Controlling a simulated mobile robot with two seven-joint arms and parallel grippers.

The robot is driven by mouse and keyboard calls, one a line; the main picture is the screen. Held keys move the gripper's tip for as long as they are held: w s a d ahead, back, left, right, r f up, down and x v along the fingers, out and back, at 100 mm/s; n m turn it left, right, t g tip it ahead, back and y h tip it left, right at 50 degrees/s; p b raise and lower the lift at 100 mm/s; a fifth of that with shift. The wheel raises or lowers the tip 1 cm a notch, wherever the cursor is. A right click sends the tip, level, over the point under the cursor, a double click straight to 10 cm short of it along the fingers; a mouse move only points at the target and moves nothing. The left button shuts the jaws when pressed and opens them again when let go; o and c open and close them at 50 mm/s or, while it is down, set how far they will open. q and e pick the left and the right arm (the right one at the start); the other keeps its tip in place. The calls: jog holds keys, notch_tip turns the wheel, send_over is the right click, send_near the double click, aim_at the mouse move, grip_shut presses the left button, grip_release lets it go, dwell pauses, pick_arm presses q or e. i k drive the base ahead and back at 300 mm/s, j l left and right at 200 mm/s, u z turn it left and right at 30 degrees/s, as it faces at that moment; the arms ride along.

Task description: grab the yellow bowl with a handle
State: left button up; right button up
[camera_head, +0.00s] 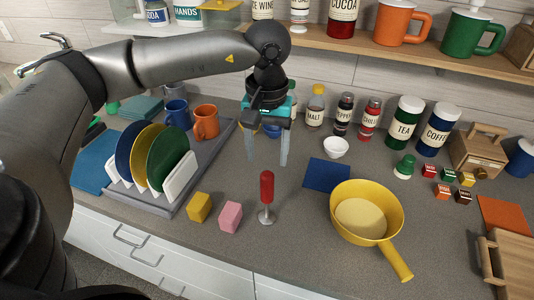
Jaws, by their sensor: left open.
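The yellow bowl with a handle (393,195) stands upright on the grey counter at the right of centre. Its handle (397,263) points toward the front edge, down and to the right. The bowl looks empty. My left gripper (267,155) hangs over the counter to the left of the bowl, fingers pointing down. Its two fingers are apart with nothing between them. It is clear of the bowl. My right gripper does not show.
A red-handled tool (267,190), a pink block (230,217) and a yellow block (199,207) stand left of the bowl. A blue cloth (327,175) lies beside the bowl. A dish rack (180,178) is at left. Wooden boxes (510,260) are at right.

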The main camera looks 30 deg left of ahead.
aim_at(365, 212)
jog(key=l+u, duration=0.1)
jog(key=l, duration=0.4)
jog(key=l+u, duration=0.15)
jog(key=l, duration=0.4)
jog(key=k+l+u, duration=0.1)
jog(key=l, duration=0.4)
jog(key=k+l+u, duration=0.15)
jog(key=l, duration=0.4)
jog(key=l+u, duration=0.1)
jog(key=l, duration=0.4)
